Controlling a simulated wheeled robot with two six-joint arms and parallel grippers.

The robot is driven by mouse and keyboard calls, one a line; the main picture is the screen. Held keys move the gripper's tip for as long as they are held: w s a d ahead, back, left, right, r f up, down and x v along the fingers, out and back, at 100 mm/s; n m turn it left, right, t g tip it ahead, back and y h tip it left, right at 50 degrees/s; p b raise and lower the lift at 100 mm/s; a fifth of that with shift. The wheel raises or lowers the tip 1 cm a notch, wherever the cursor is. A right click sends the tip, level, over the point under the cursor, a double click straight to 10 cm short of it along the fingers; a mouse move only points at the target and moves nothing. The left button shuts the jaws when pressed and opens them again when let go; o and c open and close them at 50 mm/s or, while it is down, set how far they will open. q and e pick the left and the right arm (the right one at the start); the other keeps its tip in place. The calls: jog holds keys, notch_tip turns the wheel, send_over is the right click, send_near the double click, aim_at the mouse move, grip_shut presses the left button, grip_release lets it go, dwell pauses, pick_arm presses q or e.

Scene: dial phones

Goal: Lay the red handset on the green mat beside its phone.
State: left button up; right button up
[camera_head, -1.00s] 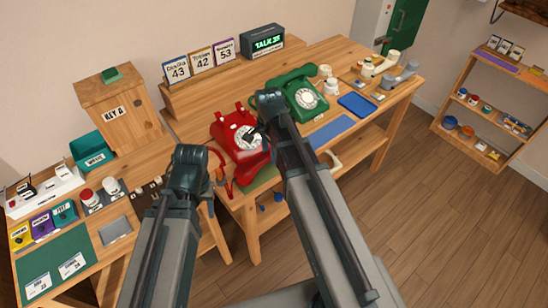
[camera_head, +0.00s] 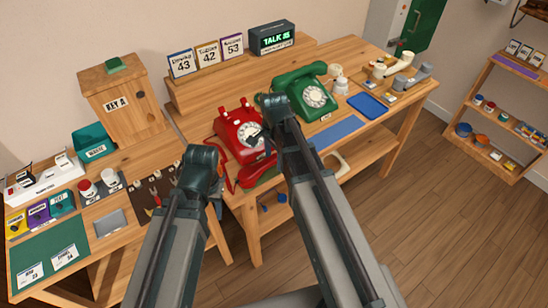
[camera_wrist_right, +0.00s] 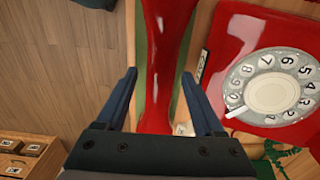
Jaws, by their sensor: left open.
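The red phone (camera_head: 238,130) stands on the wooden table, its dial facing me. The red handset (camera_head: 255,172) lies in front of it, over the green mat (camera_head: 268,181), which shows only as strips beside it. In the right wrist view, the handset (camera_wrist_right: 165,50) runs lengthwise between the spread fingers of my right gripper (camera_wrist_right: 158,75), with a gap on each side. The mat's green edge shows beside the handset. My left gripper (camera_head: 217,206) is open at the table's front left, partly hidden by its own arm, apart from the handset.
A green phone (camera_head: 305,88) stands right of the red one. A blue mat (camera_head: 338,132) and a blue tray (camera_head: 368,105) lie to the right. A wooden key box (camera_head: 125,100) and a bench with tools and cards stand left.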

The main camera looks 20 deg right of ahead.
aim_at(274, 157)
notch_tip(274, 157, up, 12)
jog(key=r+p, duration=0.1)
jog(key=p, duration=1.1)
pick_arm(q)
notch_tip(274, 157, up, 12)
jog(key=shift+r, duration=0.15)
pick_arm(e)
jog(key=s+a+n+h, duration=0.1)
jog(key=s+a+n, duration=0.9)
jog(key=s+n, duration=0.4)
jog(key=n, duration=0.3)
jog(key=shift+s+a+f+n, duration=0.15)
jog(key=shift+a+f+n, duration=0.1)
jog(key=shift+n, duration=0.15)
